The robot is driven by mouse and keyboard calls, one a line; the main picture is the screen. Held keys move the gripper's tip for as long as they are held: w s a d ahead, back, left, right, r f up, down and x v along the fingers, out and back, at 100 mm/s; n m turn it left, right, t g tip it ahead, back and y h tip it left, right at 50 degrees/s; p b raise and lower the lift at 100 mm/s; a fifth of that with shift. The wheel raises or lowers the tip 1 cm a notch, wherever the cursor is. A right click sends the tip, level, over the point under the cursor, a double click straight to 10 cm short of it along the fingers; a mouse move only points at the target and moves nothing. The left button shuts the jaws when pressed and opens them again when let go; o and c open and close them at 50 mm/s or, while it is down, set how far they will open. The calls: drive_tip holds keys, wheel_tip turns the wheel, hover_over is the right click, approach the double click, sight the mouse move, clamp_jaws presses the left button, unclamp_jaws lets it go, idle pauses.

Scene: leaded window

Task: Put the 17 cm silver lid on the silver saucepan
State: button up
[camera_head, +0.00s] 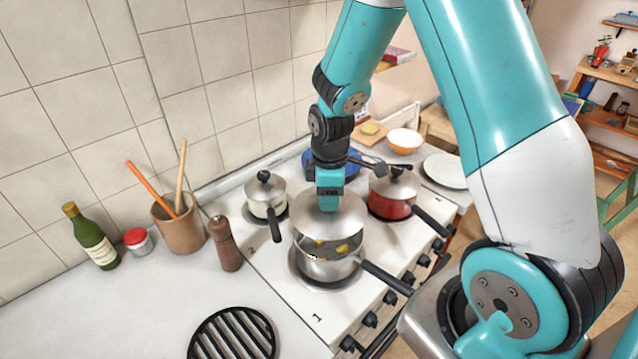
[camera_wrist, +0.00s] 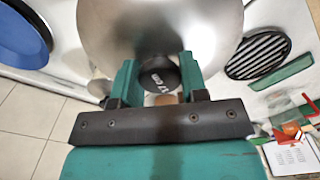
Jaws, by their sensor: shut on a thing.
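The silver lid (camera_head: 329,215) hangs tilted above the silver saucepan (camera_head: 322,268) in the head view. A gap shows between them, with yellow pieces in liquid inside the pan. My gripper (camera_head: 329,195) is shut on the lid's black knob. In the wrist view my gripper (camera_wrist: 159,75) has a finger on each side of the knob (camera_wrist: 159,74), which bears partly readable lettering, and the lid (camera_wrist: 150,30) spreads out beyond it. The saucepan stands on the front hob plate, its black handle pointing to the lower right. The knob is hidden in the head view.
A cream pan (camera_head: 266,201) with a lid stands behind left, a red pan (camera_head: 390,197) behind right. A blue pan (camera_head: 317,157) is at the back. A pepper mill (camera_head: 224,243), utensil pot (camera_head: 179,226) and bottle (camera_head: 90,238) stand left. A black grate (camera_head: 232,335) lies in front.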

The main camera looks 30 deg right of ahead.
drive_tip(key=shift+f+b, duration=2.15)
drive_tip(key=shift+f, duration=0.6)
drive_tip(key=shift+s+f+b, duration=0.1)
drive_tip(key=shift+f+b, duration=0.2)
drive_tip(key=shift+f, duration=0.3)
idle(0.3)
drive_tip(key=o, duration=1.7)
drive_tip(key=shift+c, duration=0.2)
drive_tip(key=shift+r+p, duration=2.9)
drive_tip(key=shift+r, duration=0.65)
